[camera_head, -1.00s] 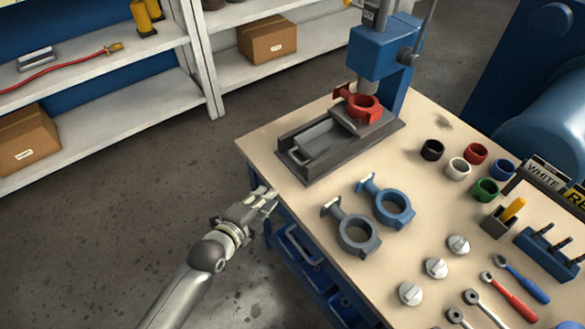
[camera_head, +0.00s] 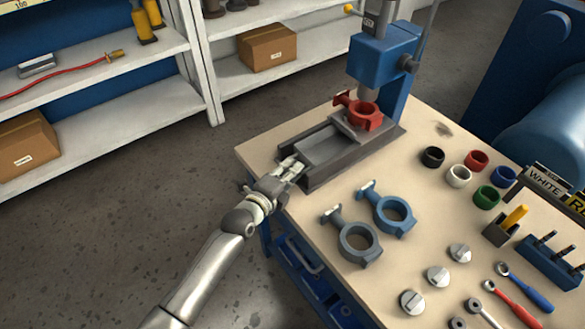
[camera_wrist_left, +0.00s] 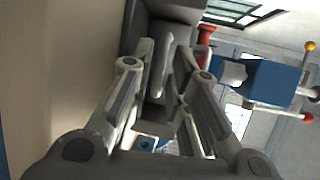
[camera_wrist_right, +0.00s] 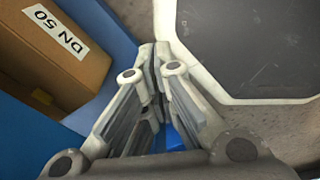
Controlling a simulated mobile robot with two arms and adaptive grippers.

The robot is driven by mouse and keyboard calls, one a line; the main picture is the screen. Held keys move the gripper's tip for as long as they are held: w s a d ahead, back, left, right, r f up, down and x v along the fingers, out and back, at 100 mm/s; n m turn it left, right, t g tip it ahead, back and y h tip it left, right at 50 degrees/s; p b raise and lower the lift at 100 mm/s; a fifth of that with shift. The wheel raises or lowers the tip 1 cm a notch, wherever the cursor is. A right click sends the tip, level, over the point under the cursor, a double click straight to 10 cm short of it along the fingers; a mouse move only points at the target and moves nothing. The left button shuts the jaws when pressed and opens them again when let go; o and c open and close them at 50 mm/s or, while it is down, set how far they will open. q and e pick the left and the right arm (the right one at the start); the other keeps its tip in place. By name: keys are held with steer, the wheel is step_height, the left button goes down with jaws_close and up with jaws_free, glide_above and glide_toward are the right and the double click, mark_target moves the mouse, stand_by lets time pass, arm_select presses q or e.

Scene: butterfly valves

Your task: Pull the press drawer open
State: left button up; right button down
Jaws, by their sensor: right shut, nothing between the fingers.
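The press drawer (camera_head: 330,142) is a grey sliding tray in a dark base under the blue press (camera_head: 380,60). A red valve body (camera_head: 364,116) sits at its press end. My left gripper (camera_head: 293,164) is at the drawer's front end and hides its handle in the head view. In the left wrist view the grey handle (camera_wrist_left: 162,68) stands between the fingers of my left gripper (camera_wrist_left: 166,52), which look open with small gaps beside it. My right gripper (camera_wrist_right: 153,75) shows only in the right wrist view, shut and empty.
A grey valve body (camera_head: 358,242) and a blue valve body (camera_head: 392,214) lie on the bench (camera_head: 310,215) right of my left arm. Coloured rings, silver discs and tools lie further right. A cardboard box (camera_wrist_right: 55,50) is near my right gripper. Floor left of the bench is clear.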

arm_select(q)
steer(key=shift+w+d+f, duration=0.1)
steer(key=shift+w+d, duration=0.25)
steer(key=shift+w, duration=0.2)
jaws_close()
steer(key=shift+a, duration=0.1)
